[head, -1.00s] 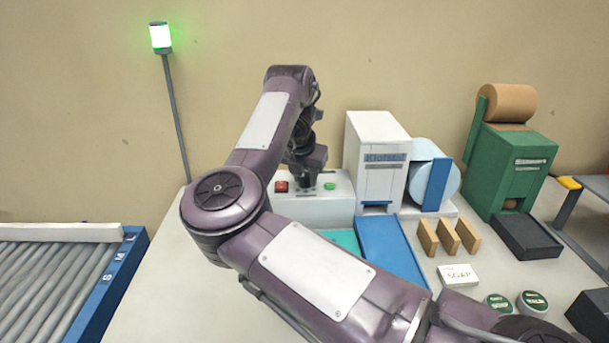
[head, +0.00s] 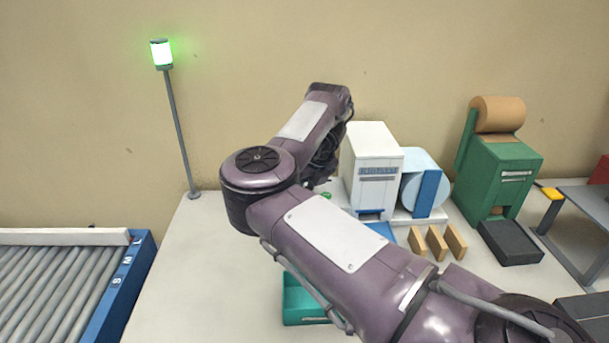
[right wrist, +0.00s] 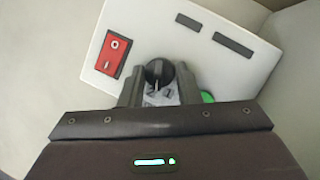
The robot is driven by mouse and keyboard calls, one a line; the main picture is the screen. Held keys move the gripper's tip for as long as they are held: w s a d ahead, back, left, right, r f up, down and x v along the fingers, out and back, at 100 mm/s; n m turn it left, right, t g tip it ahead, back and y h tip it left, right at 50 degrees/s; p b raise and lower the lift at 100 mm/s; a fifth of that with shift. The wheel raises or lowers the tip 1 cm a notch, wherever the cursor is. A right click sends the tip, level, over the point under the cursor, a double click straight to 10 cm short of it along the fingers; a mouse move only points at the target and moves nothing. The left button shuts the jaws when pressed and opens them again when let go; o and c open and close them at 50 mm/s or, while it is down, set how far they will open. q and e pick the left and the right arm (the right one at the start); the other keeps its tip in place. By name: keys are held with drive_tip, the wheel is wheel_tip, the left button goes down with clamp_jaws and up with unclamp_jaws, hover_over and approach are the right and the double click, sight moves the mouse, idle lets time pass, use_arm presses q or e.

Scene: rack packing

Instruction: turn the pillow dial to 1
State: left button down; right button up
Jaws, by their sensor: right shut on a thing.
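The dial (right wrist: 160,72) is a round black knob with a pale pointer line, on a white control panel (right wrist: 185,30) in the right wrist view. My right gripper (right wrist: 161,88) has its two grey fingers on either side of the knob and is shut on it. The number that the pointer marks cannot be read; the printed marks below the knob are partly covered. In the head view my right arm hides the dial, the gripper and most of the panel. My left gripper is not in view.
A red rocker switch (right wrist: 114,52) sits left of the dial, and a green button (right wrist: 208,97) close to the right finger. In the head view, a white machine (head: 371,160), a green dispenser (head: 497,170), brown blocks (head: 436,242) and a teal tray (head: 303,318) stand around my arm.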

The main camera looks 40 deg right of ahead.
drive_tip(key=n+p, duration=0.1)
drive_tip(key=p, duration=0.1)
drive_tip(key=n+y+p, duration=0.1)
drive_tip(key=n, duration=0.1)
drive_tip(key=shift+d+r+p, duration=0.15)
drive_tip(key=shift+r+p, duration=0.2)
drive_tip(key=shift+f+n+y+p, duration=0.25)
drive_tip(key=shift+n+y+p, duration=0.35)
drive_tip(key=shift+n+p, duration=0.55)
drive_tip(key=o, duration=1)
drive_tip(key=shift+c, duration=0.2)
drive_tip(key=shift+d+r, duration=0.15)
drive_tip(key=shift+r, duration=0.3)
drive_tip(key=p+v, duration=0.1)
drive_tip(key=v, duration=0.5)
drive_tip(key=shift+r, duration=0.4)
drive_tip(key=shift+s, duration=0.2)
